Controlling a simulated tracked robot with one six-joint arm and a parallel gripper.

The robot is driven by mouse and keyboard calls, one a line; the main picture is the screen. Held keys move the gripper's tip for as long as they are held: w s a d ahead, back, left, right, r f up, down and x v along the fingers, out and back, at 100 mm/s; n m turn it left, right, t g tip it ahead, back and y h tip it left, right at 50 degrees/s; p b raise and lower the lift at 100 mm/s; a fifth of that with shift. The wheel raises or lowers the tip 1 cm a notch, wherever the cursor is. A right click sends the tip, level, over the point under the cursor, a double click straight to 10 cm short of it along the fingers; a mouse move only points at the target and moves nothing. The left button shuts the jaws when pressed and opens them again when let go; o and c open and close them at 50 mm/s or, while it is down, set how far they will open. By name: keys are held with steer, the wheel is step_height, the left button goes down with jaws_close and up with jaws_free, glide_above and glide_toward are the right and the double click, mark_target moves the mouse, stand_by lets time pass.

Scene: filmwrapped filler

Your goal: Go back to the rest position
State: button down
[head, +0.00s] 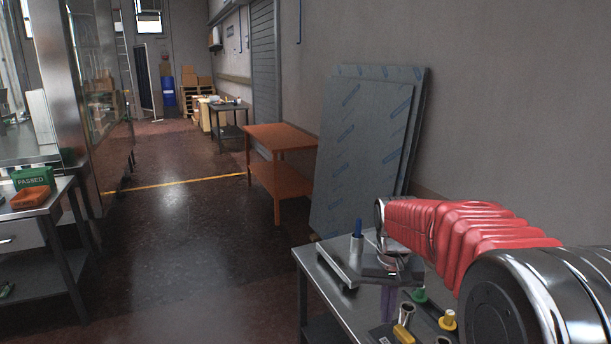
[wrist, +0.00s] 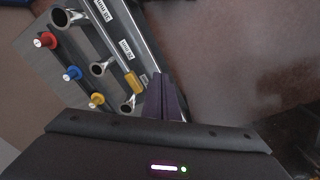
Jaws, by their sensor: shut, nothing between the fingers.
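My gripper (head: 388,300) hangs below the end of my red-sleeved arm, over the steel table at the lower right in the head view. In the wrist view my gripper (wrist: 165,92) shows as two dark purple fingers pressed together, with nothing between them. The fingers point past the edge of a rack of tools. Whether the tips touch anything beneath is unclear.
The wrist view shows red (wrist: 46,41), blue (wrist: 72,74) and yellow (wrist: 97,99) knobs. Wrapped panels (head: 360,150) lean behind. Open floor (head: 190,250) lies left.

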steer(key=s+a+r+n+t, duration=0.1)
steer(key=s+r+t, duration=0.1)
steer(key=s, duration=1)
steer(key=s+a+r+n+t, duration=0.1)
steer(key=s+r+t, duration=0.2)
steer(key=s, duration=1)
steer(key=shift+a+r, duration=0.4)
steer(key=shift+r, duration=0.2)
steer(key=shift+d, duration=0.15)
